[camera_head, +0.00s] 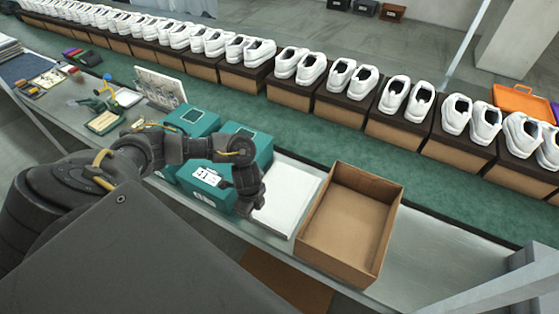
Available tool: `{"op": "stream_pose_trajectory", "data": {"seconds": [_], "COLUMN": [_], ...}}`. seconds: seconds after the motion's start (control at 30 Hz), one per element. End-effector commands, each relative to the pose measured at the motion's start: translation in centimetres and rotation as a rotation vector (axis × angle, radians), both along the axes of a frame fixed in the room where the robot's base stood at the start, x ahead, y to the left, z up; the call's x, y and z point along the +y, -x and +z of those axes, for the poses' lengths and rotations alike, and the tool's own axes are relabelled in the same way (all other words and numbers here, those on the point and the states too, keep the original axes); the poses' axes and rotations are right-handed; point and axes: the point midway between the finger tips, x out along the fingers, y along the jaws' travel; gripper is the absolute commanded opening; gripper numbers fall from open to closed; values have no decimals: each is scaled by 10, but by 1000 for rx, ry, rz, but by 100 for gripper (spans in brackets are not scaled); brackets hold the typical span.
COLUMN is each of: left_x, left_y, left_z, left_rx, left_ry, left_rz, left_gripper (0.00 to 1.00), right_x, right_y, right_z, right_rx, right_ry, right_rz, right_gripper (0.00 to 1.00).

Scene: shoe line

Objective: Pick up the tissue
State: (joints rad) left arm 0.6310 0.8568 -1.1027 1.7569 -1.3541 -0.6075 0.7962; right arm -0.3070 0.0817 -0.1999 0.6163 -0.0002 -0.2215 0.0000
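A flat white stack that looks like the tissue (288,194) lies on the grey bench, between the teal boxes and an open brown box. My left gripper (250,205) points down at the left edge of this stack, in front of the teal boxes. Its fingertips are small and dark, and I cannot tell whether they are open or shut or whether they touch the stack. No tissue shows lifted. Part of the stack's left side is hidden by the gripper. My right gripper is not in view.
The open, empty brown box (347,222) stands right of the stack. Teal boxes (190,118) stand left of it. Behind runs a green conveyor (310,150) with white shoes on brown boxes (400,130). Tools (105,105) lie at the left. The bench right of the brown box is clear.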

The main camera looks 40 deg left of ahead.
Motion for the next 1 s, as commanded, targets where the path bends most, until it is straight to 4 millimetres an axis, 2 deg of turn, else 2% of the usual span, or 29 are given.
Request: {"op": "stream_pose_trajectory", "data": {"seconds": [0.3, 0.6, 0.9, 0.93, 1.0], "left_x": [2, 4, 4, 4, 4], "left_y": [1, -2, -2, -2, -2], "left_z": [-14, -55, -61, -61, -61], "left_rx": [2, 2, 0, 0, 0], "left_ry": [-2, -1, 0, 0, 0], "left_rz": [2, 3, 1, 1, 1], "left_gripper": [29, 29, 29, 28, 19], "right_x": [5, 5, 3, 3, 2], "right_y": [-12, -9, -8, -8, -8], "right_z": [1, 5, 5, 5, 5], "right_rx": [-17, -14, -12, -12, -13], "right_ry": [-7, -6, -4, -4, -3], "right_rz": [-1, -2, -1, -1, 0], "right_gripper": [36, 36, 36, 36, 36]}}
